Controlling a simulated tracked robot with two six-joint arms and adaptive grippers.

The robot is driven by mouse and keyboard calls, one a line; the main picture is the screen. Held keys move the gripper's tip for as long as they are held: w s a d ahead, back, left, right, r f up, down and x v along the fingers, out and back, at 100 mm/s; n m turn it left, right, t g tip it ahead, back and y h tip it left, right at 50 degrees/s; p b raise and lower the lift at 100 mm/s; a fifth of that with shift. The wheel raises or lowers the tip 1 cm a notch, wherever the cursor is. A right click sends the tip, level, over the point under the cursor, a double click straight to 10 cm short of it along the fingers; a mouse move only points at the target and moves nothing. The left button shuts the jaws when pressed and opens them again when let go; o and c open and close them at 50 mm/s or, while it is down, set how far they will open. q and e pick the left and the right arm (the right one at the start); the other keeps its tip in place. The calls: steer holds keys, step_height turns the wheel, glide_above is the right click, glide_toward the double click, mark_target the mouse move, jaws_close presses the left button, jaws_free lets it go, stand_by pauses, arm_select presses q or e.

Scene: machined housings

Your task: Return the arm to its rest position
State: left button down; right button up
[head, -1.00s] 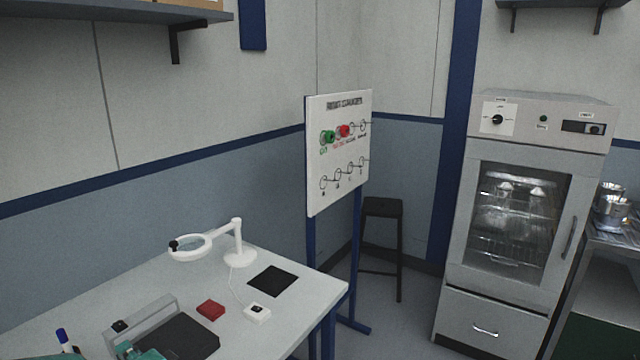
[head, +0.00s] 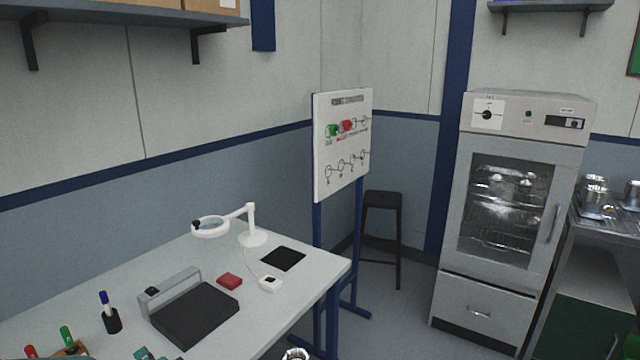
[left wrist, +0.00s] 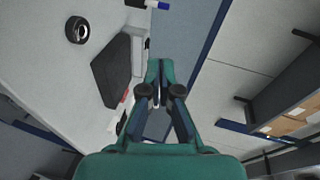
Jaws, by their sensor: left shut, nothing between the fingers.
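My left gripper (head: 145,354) shows only as a teal bit at the bottom edge of the head view, in front of the black pad. In the left wrist view its two teal fingers (left wrist: 160,72) are together, with nothing between them. They are in the air, with the table (left wrist: 35,75) to the left in the picture and the wall to the right. My right gripper is not in view.
The table (head: 235,325) carries a black pad with grey frame (head: 195,315), red block (head: 229,281), magnifier lamp (head: 252,238) and pen cup (head: 112,320). A round metallic thing (head: 295,354) is cut off below. A board (head: 340,180) and cabinet (head: 510,210) stand beyond.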

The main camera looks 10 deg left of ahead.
arm_select(q)
steer(key=d+f+n+h, duration=0.1)
steer(key=d+f+h, duration=0.5)
steer(key=f, duration=0.4)
steer(key=d+f+n+h, duration=0.1)
steer(key=d+f+h, duration=0.2)
steer(key=d+f, duration=0.55)
steer(key=s+d+f+n+g+h, duration=0.3)
steer(key=s+f, duration=0.4)
steer(key=s, duration=0.3)
steer(key=s+d+f+n+g+h, duration=0.3)
steer(key=s+d+f, duration=0.4)
steer(key=s, duration=0.3)
steer(key=d+g+h, duration=0.1)
steer(key=g, duration=0.1)
steer(key=shift+s+d+g, duration=0.2)
steer(key=shift+s+g, duration=0.1)
